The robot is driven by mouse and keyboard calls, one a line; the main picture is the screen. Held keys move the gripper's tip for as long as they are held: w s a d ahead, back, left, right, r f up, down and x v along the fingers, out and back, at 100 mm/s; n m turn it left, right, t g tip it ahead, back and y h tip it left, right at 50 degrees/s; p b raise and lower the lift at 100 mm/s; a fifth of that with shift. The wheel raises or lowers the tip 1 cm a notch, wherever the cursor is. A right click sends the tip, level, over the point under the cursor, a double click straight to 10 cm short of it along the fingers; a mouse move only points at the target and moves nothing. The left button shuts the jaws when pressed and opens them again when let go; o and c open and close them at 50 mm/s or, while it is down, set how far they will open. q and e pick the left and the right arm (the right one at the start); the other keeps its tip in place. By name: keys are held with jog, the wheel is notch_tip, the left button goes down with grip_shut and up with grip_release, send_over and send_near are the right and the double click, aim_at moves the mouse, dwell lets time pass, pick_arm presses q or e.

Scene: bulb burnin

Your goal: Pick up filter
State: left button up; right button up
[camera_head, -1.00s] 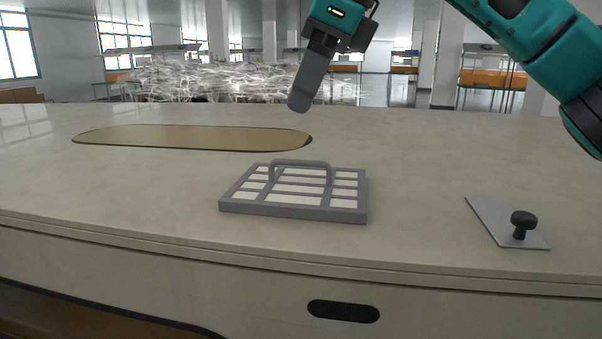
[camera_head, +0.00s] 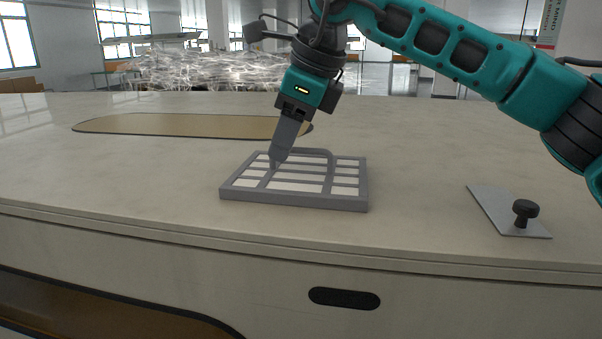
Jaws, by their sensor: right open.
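The filter (camera_head: 296,202) is a flat grey frame with white panels and a raised grey handle (camera_head: 318,153). It lies flat on the table near the front edge. My right gripper (camera_head: 277,162) comes down from above, with its fingertips at the left part of the handle. The gripper is open, seen nearly edge-on, so one finger hides the other and the handle's left end. I cannot tell whether the fingers touch the handle or straddle it. My left gripper is not in view.
A thin grey plate with a black knob (camera_head: 525,210) lies on the table at the right. A long rounded tan panel (camera_head: 180,125) is set in the tabletop (camera_head: 420,150) behind the filter. A dark oval slot (camera_head: 344,298) is in the table's front face. The tabletop around the filter is clear.

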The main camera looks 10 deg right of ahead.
jog(key=shift+w+a+f, duration=0.15)
jog(key=shift+f, duration=0.4)
grip_shut()
